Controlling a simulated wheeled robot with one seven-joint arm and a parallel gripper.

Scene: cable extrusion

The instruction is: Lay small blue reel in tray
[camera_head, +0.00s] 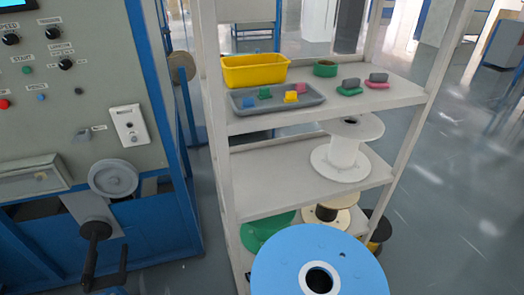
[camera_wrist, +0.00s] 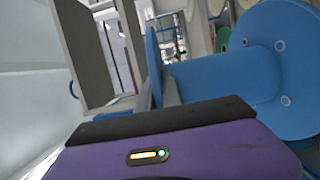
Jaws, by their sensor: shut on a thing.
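A blue reel fills the lower middle of the head view (camera_head: 280,268), close to the camera, its round flange and dark centre hole facing up. In the wrist view the reel (camera_wrist: 235,72) shows its hub and both flanges, right beyond the dark edge of my gripper (camera_wrist: 160,118). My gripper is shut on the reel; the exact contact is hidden. The gripper does not show in the head view. A shallow grey tray (camera_head: 312,97) lies on the top shelf of a white rack, holding small blue, green and yellow pieces.
A yellow bin (camera_head: 254,72) stands behind the tray. A green ring (camera_head: 326,68) and small grey, green and pink pieces (camera_head: 365,84) lie to its right. A white reel (camera_head: 342,150) stands on the middle shelf, with more reels below. A control cabinet (camera_head: 75,110) is at left.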

